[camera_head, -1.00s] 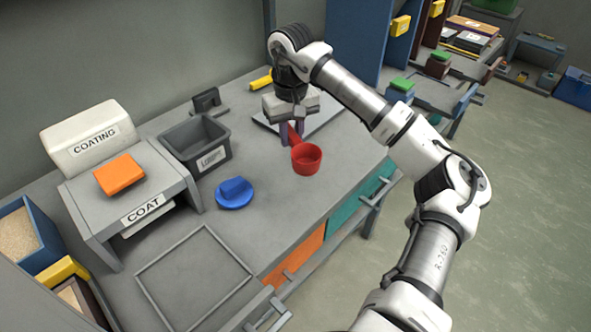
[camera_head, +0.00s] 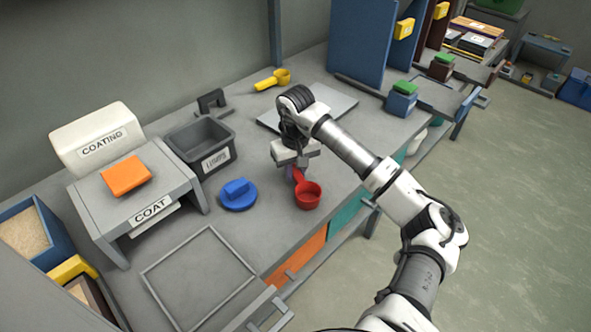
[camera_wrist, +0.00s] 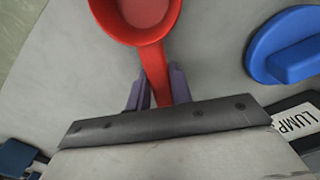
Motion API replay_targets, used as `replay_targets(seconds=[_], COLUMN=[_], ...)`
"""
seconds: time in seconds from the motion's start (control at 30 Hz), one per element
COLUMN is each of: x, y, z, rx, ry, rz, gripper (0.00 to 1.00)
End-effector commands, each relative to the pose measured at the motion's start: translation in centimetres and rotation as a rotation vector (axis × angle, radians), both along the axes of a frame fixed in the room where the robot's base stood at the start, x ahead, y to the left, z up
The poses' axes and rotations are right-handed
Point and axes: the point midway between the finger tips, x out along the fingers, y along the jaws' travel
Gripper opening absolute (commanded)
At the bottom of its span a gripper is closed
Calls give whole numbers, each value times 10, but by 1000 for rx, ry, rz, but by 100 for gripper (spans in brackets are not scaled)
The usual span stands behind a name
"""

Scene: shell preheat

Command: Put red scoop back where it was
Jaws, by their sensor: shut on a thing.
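The red scoop (camera_head: 308,194) is a round cup with a handle, over the grey bench between the blue lid and the bench's front edge. My gripper (camera_head: 293,173) is shut on the scoop's handle, with its fingers pointing down. In the wrist view the red scoop (camera_wrist: 146,15) shows at the top, and its handle passes between the two purple fingers of my gripper (camera_wrist: 155,88). I cannot tell whether the cup touches the bench.
A blue lid (camera_head: 238,195) lies left of the scoop, with a grey LUMPS bin (camera_head: 217,160) behind it. A yellow scoop (camera_head: 273,80) and a grey plate (camera_head: 335,103) lie farther back. A square frame (camera_head: 160,265) sits at front left. The COAT stand (camera_head: 85,203) is at left.

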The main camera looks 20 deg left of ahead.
Motion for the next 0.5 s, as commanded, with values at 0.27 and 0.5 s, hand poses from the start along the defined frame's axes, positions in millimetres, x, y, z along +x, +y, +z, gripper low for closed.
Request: replay_targets(seconds=[0.27,0.5], x=[0,0], y=[0,0], z=[-3,-3], rx=[0,0], ry=[0,0], rz=[0,0], gripper=[35,43])
